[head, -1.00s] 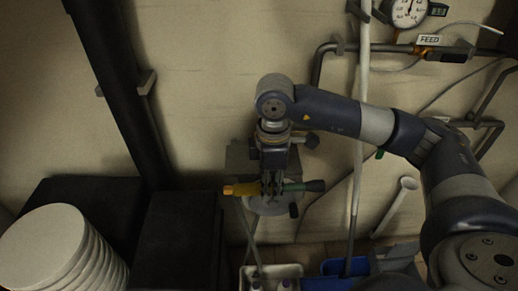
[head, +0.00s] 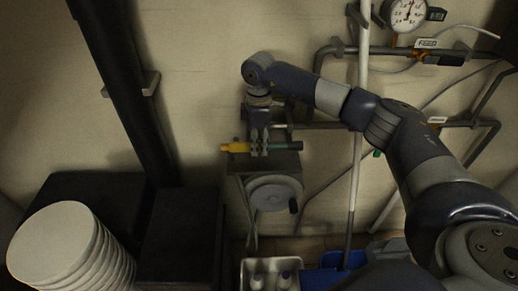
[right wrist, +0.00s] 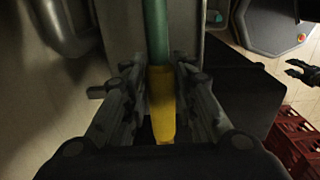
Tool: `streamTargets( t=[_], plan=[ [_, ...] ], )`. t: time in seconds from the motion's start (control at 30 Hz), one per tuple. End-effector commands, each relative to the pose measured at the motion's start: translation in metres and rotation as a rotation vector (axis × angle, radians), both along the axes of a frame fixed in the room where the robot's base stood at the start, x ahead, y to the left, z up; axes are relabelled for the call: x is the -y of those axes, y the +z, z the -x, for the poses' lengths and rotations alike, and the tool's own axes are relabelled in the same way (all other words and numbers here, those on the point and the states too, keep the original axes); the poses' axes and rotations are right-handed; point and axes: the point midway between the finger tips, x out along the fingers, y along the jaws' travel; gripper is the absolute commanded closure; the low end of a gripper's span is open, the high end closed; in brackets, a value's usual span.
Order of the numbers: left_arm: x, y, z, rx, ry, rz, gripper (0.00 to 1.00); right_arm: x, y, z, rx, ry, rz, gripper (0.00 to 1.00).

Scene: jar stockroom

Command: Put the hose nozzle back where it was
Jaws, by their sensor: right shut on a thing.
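The hose nozzle, with a yellow part (head: 237,147) and a green part with a dark end (head: 284,145), lies level across my right gripper (head: 259,148). In the right wrist view the yellow part (right wrist: 162,105) is between the two fingers, and the green part (right wrist: 156,30) runs away from me. My right gripper is shut on it, in front of a grey box (head: 285,161) and above a round grey reel (head: 273,193) with a crank. Dark gripper fingers (right wrist: 302,73) at the right edge of the right wrist view look like my left gripper; their opening is unclear.
A white tray (head: 246,275) with bottles and a blue bin (head: 325,281) stand below. A pale vertical pipe (head: 357,150) is right of the reel. White stacked discs (head: 55,240) and dark boxes (head: 180,240) are at left. Red crates (right wrist: 293,140) show in the right wrist view.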

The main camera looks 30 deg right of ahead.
Motion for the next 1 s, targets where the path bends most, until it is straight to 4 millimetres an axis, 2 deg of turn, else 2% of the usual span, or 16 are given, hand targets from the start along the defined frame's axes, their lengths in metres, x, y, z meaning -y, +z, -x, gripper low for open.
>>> streamTargets(
  t=[0.13,0.33,0.7,0.73,0.8,1.0],
  plan=[
    [0.000,0.005,0.000,0.001,0.000,0.000,0.60,0.000,-0.008,-0.001,-0.001,0.001,0.000,1.00],
    [0.000,0.014,0.000,0.001,0.000,0.000,0.60,0.000,-0.033,0.000,-0.002,0.001,-0.001,1.00],
    [0.000,0.010,-0.001,0.001,0.000,0.000,0.60,0.000,-0.040,-0.001,0.000,0.001,0.000,1.00],
    [0.000,0.011,-0.001,0.001,0.000,0.000,0.60,0.000,-0.039,-0.001,0.000,0.001,0.000,0.68],
    [0.000,0.011,0.000,0.001,0.000,0.000,0.60,0.000,-0.039,-0.001,0.000,0.001,0.000,0.54],
    [0.000,0.011,0.000,0.001,0.000,0.000,0.60,0.000,-0.038,-0.001,0.000,0.001,0.000,0.54]
  ],
)
